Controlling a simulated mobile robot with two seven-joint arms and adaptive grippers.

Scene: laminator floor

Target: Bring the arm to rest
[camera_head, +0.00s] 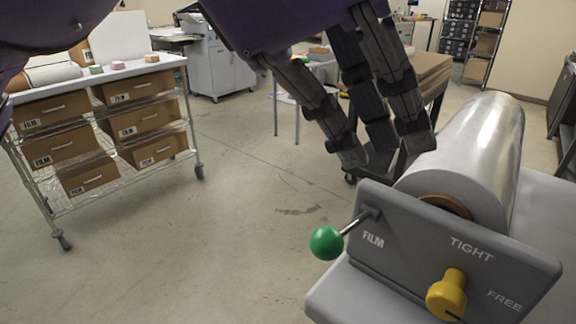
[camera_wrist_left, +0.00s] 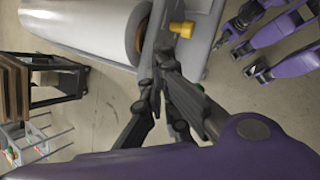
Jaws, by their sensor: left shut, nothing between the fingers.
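My left gripper (camera_head: 378,150) hangs in the upper middle of the head view, its dark fingers pointing down just left of the film roll. It is shut with nothing in it, and it looks apart from the machine. In the left wrist view the same gripper (camera_wrist_left: 168,92) shows close up near the machine's end panel. The laminator's panel (camera_head: 420,262) carries a lever with a green ball (camera_head: 326,243) on the FILM side. Its yellow knob (camera_head: 447,296) sits below the word TIGHT. My right gripper cannot be made out for certain.
A silver film roll (camera_head: 470,150) lies behind the panel. A wire cart (camera_head: 190,118) with several FILM boxes stands at the left. Behind are a grey copier (camera_head: 218,68) and a wooden-topped table (camera_head: 432,66). The floor (camera_head: 235,235) between cart and machine is clear.

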